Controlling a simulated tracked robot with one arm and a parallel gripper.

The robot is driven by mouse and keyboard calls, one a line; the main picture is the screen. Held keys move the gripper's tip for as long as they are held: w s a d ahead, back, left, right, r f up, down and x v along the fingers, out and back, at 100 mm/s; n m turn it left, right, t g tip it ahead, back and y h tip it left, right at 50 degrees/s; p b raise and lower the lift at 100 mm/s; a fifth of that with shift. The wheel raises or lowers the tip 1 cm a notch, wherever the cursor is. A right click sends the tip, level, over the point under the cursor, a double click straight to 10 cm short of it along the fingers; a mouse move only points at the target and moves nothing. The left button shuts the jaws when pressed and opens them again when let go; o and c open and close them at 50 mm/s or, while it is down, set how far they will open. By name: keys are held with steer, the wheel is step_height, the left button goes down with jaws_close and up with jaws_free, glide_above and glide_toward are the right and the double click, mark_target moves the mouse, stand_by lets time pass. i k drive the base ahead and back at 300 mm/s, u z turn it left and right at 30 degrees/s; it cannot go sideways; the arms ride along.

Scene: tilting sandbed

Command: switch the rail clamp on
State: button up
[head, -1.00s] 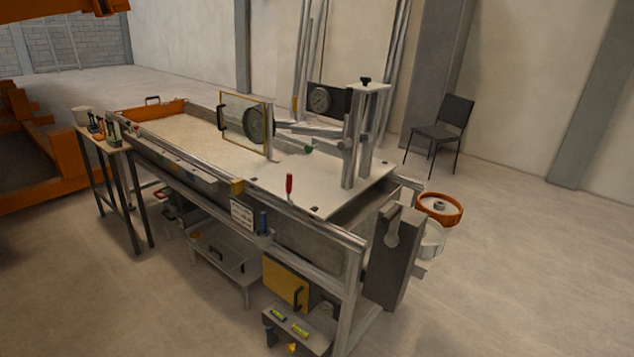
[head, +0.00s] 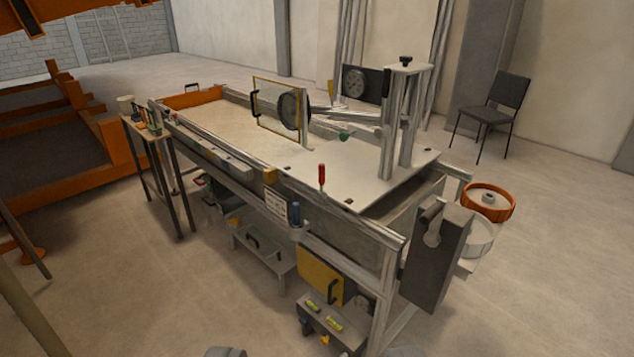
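A grey box (head: 436,262) and an orange-rimmed drum (head: 488,202) are at the bed's right end. A yellow panel (head: 320,275) and a low stand with levels (head: 335,328) are below. A narrow tool table (head: 150,133) stands left.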

mark_target(321, 195)
steer(key=k, duration=1.35)
steer(key=u, duration=0.35)
steer(key=i, duration=0.7)
steer(key=u, duration=0.35)
steer(key=i, duration=1.35)
steer(key=z, duration=0.65)
steer(key=i, duration=0.55)
steer(key=z, duration=0.35)
